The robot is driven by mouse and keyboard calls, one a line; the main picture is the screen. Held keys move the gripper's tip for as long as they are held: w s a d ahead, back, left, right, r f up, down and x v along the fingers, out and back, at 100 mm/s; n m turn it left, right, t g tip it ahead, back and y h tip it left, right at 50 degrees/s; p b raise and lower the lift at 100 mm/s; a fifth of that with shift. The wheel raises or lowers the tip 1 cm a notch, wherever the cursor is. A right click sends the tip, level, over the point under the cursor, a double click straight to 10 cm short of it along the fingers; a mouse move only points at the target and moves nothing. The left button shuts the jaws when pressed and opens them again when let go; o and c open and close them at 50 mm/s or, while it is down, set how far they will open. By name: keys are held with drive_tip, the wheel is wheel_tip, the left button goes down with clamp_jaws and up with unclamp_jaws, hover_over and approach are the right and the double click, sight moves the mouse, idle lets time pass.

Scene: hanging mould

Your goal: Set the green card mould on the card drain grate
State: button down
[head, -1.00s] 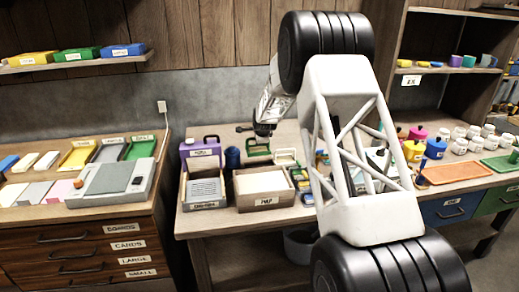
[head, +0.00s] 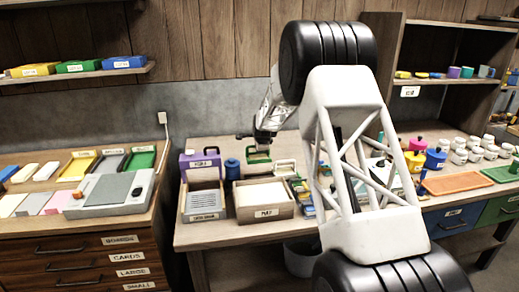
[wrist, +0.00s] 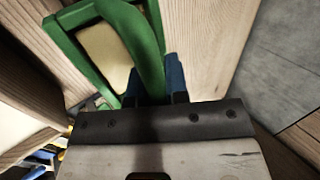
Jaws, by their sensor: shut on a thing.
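The green card mould (head: 259,157) is a small green frame with an arched handle, at the back of the middle bench in the head view. My gripper (head: 262,139) is shut on its handle. In the wrist view my blue fingers (wrist: 159,82) pinch the handle of the green frame (wrist: 92,28), which has a tan screen. I cannot tell how far the mould is above the bench. The card drain grate (head: 204,201) is grey and slatted, in a labelled wooden tray at the bench's front left. It is empty, and the mould is apart from it, behind and right.
A wooden tray with pale contents (head: 238,208) stands right of the grate. A purple container (head: 200,163) and a dark blue jar (head: 232,170) stand behind the trays. A pale handled frame (head: 286,167) is close right of the mould. Small coloured items crowd farther right.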

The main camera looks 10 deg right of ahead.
sight(267, 159)
drive_tip(key=shift+s, duration=0.1)
drive_tip(key=shift+s+d+r+n+y, duration=0.2)
drive_tip(key=shift+s+d+n+y, duration=0.2)
drive_tip(key=shift+s+d+n, duration=0.35)
drive_tip(key=shift+s+d+r+n+y, duration=0.15)
drive_tip(key=shift+s+n+y, duration=0.1)
drive_tip(key=shift+s+n, duration=0.2)
drive_tip(key=shift+s+d+r+n+y, duration=0.2)
drive_tip(key=shift+s+n, duration=0.2)
drive_tip(key=shift+s, duration=0.2)
drive_tip(key=shift+s+d+r+n+y, duration=0.15)
drive_tip(key=shift+s+n+y, duration=0.1)
drive_tip(key=shift+s+n, duration=0.2)
drive_tip(key=s+a+r+n+g+y, duration=0.2)
drive_tip(key=s+r+n+g+y, duration=0.35)
drive_tip(key=s+n, duration=0.6)
drive_tip(key=s+a+f+n, duration=0.1)
drive_tip(key=a+f, duration=0.2)
drive_tip(key=a, duration=1.1)
drive_tip(key=a+f+n+g+h, duration=0.1)
drive_tip(key=a+f, duration=0.3)
drive_tip(key=a, duration=1)
drive_tip(key=shift+s+a+f, duration=0.15)
drive_tip(key=shift+s+f, duration=0.1)
drive_tip(key=shift+s, duration=0.1)
drive_tip(key=shift+f+g, duration=0.15)
drive_tip(key=shift+g, duration=0.1)
drive_tip(key=shift+f, duration=2.35)
